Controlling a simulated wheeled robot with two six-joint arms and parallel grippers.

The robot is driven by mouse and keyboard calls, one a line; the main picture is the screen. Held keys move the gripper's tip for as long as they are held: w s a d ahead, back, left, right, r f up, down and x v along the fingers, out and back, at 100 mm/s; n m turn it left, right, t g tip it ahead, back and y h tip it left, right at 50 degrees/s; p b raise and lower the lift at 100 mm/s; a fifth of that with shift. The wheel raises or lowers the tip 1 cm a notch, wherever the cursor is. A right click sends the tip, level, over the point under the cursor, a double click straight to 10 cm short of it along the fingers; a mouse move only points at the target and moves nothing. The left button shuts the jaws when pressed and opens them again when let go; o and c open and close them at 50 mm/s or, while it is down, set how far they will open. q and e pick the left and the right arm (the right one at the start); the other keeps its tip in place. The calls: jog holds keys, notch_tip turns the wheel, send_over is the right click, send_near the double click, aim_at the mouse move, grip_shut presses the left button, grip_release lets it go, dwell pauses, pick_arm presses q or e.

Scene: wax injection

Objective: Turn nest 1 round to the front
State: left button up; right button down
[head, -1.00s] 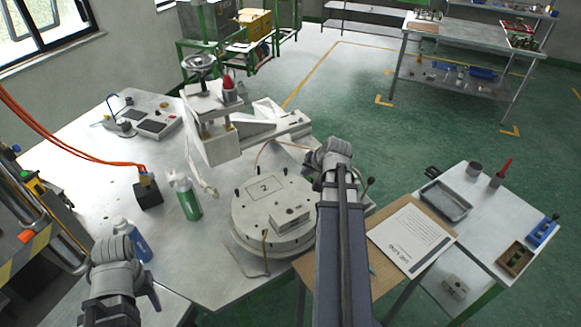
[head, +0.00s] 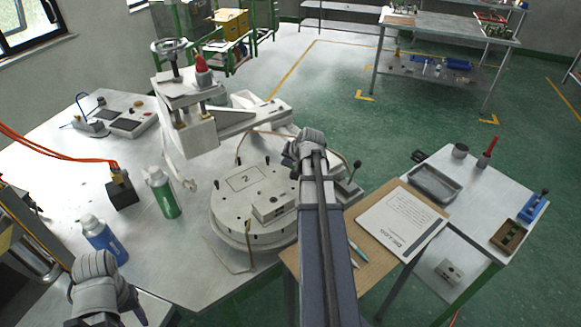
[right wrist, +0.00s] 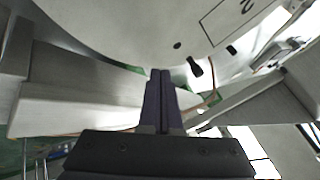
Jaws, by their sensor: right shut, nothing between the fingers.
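The round grey turntable (head: 222,215) stands on the bench in the head view. A plate marked 2 (head: 245,179) and a small metal block (head: 271,207) are on its top; no nest marked 1 can be read. My right arm reaches over the turntable's right side and hides part of it. In the right wrist view my right gripper (right wrist: 160,75) is shut and empty, its tips close to the turntable's rim (right wrist: 140,45) beside a black peg (right wrist: 195,67). Contact cannot be told.
The injection press (head: 190,125) stands behind the turntable. A green bottle (head: 163,195), a blue bottle (head: 102,240) and a black block (head: 122,190) stand to the left. A brown board with a paper sheet (head: 400,222) and a side table (head: 480,185) lie to the right.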

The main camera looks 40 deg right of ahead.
aim_at(275, 168)
jog(key=shift+w+a+p, duration=0.25)
jog(key=shift+w+a, duration=0.05)
jog(key=shift+w, duration=0.3)
jog(key=shift+w+a+p, duration=0.2)
jog(key=shift+w+a, duration=0.05)
jog(key=shift+w, duration=0.35)
jog(key=shift+w+a, duration=0.35)
jog(key=shift+w, duration=0.25)
jog(key=shift+w, duration=0.15)
